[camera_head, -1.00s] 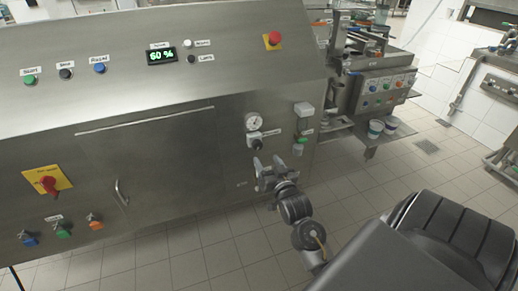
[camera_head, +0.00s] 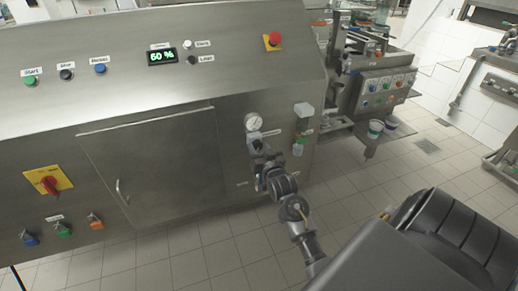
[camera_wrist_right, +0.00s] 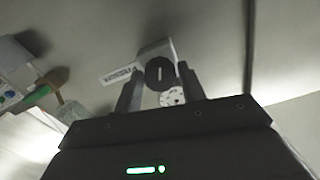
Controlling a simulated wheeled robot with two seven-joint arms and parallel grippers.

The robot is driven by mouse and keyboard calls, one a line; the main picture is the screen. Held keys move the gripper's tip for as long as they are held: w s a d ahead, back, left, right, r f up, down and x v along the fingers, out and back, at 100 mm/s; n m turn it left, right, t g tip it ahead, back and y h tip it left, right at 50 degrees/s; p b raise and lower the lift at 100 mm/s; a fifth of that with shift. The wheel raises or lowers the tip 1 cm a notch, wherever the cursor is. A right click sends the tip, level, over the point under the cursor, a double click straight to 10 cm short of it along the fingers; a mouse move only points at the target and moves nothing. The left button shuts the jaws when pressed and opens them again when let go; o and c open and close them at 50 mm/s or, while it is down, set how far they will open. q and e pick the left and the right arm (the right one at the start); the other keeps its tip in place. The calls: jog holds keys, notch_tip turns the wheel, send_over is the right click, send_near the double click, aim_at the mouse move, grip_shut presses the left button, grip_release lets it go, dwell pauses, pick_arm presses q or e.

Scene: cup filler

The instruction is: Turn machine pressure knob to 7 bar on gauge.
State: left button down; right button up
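The pressure gauge (camera_head: 253,122) is a small round white dial on the machine's steel front; its reading is too small to tell. The dark pressure knob (camera_head: 257,144) is just below it, partly hidden by my right gripper (camera_head: 260,162). In the right wrist view the round black knob (camera_wrist_right: 160,72) shows beyond and between the fingertips of my right gripper (camera_wrist_right: 160,78). The fingers are apart, with small gaps at the knob's sides; I cannot tell how deep it sits between them. Part of the gauge (camera_wrist_right: 172,97) shows below the knob. My left gripper is not in view.
A grey-topped fixture with a green part (camera_head: 302,125) sticks out right of the gauge. A red emergency button (camera_head: 273,39) and a 60 % display (camera_head: 162,56) are higher up. A red switch (camera_head: 49,184) is at far left. Tiled floor (camera_head: 190,267) is free in front.

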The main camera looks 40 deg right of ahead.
jog(key=c, duration=0.5)
jog(key=shift+c, duration=0.4)
jog(key=shift+r+m+p, duration=0.2)
jog(key=shift+m+p, duration=0.9)
jog(key=shift+p, duration=0.05)
jog(key=shift+m+p, duration=0.75)
jog(key=shift+m, duration=0.35)
jog(key=shift+f+m+p, duration=0.1)
jog(key=shift+m+p, duration=0.35)
jog(key=shift+m, duration=0.35)
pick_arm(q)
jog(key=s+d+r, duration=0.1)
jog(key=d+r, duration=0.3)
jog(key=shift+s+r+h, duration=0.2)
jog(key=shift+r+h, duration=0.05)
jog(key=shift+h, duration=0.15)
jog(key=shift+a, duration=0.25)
pick_arm(e)
jog(key=shift+m, duration=0.4)
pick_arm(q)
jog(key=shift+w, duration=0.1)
